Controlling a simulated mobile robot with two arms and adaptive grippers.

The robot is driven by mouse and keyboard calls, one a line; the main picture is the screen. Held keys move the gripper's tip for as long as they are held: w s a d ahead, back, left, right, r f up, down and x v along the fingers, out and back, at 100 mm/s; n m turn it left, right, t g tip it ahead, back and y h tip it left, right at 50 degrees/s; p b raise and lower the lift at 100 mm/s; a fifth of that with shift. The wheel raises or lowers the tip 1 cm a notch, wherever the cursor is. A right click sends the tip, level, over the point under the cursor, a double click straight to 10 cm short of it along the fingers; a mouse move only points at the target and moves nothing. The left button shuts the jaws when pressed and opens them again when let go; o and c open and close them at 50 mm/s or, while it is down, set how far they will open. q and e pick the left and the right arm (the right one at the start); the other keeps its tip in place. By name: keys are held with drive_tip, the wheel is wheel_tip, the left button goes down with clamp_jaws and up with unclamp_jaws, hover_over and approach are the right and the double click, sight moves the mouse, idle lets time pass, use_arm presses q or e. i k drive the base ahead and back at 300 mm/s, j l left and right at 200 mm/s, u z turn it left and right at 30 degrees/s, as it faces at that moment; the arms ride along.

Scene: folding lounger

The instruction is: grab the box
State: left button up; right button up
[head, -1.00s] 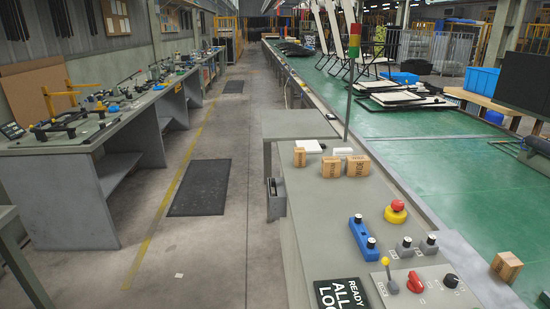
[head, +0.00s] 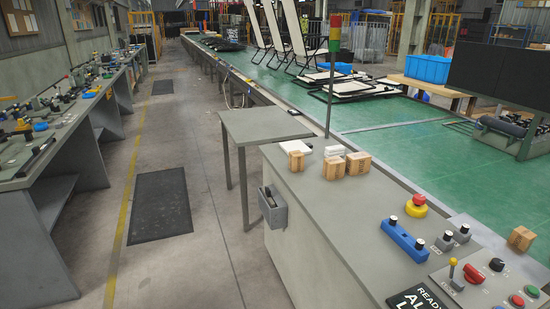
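Several small brown cardboard boxes show in the head view. A larger box (head: 358,164) and a smaller box (head: 333,168) stand close together at the far end of the grey control desk (head: 318,215). Another small box (head: 296,161) stands a little to their left. One more box (head: 521,238) is at the right, by the desk's far right edge near the green surface. Which of them the task means cannot be told. Neither of my grippers is in view.
The desk carries a red emergency button (head: 416,204), a blue switch block (head: 405,240) and a knob panel (head: 490,280). A signal light pole (head: 331,80) stands behind. A small grey table (head: 262,123) adjoins the desk. The aisle floor (head: 200,225) at left is mostly clear, with a dark mat (head: 160,204).

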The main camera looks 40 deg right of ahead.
sight(297, 159)
drive_tip(key=i+z, duration=0.3)
drive_tip(key=i, duration=0.4)
drive_tip(key=i+j+z, duration=0.15)
drive_tip(key=i+z, duration=0.2)
drive_tip(key=i, duration=0.35)
